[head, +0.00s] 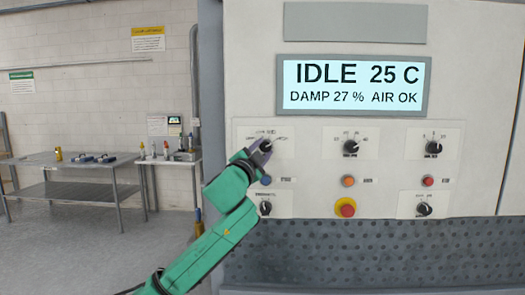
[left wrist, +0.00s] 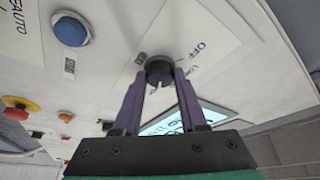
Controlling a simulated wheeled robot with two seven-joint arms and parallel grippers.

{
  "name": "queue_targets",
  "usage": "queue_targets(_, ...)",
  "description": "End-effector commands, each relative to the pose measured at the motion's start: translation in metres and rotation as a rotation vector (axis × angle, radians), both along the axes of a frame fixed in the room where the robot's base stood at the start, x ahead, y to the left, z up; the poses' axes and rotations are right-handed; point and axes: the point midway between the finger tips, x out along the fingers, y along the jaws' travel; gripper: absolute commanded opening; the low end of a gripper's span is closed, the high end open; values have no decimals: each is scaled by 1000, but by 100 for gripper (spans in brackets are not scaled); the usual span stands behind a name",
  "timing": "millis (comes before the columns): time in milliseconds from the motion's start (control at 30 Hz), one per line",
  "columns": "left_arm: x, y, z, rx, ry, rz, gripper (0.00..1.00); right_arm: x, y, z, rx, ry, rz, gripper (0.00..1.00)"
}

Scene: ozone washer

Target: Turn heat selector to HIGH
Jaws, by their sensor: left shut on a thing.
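The heat selector is a black knob (head: 266,144) on a white label plate at the upper left of the control panel. In the left wrist view the knob (left wrist: 159,69) sits beside printed words, of which OFF and LOW can be read. My left gripper (head: 259,150) has its purple fingers on either side of this knob, shut on it; the fingers also show in the left wrist view (left wrist: 160,84). The pointer's setting cannot be made out. The fingers partly cover the knob in the head view. My right gripper is not in view.
The display (head: 352,87) reads IDLE 25 C, DAMP 27 %, AIR OK. Other black knobs (head: 351,147) and push buttons (head: 348,181) share the panel, with a red stop button (head: 345,207) lower down. A blue button (left wrist: 71,30) is near the knob. A metal table (head: 75,162) stands left.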

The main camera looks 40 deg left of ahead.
Motion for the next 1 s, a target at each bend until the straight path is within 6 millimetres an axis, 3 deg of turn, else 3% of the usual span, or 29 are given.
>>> queue_targets(33,0,0,-1,0,2,0,45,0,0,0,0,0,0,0)
queue_targets(100,0,0,-1,0,2,0,72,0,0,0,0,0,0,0)
queue_targets(433,-1,0,-1,0,0,0,72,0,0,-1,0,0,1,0)
queue_targets(567,-11,-3,-8,0,-1,-1,72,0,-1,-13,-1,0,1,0)
queue_targets(667,-29,-11,-17,5,2,-2,72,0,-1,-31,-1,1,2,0)
queue_targets(833,-76,-27,-32,3,-1,-3,72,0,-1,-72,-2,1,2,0)
queue_targets(1000,-116,-40,-36,1,-1,-3,72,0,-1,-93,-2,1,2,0)
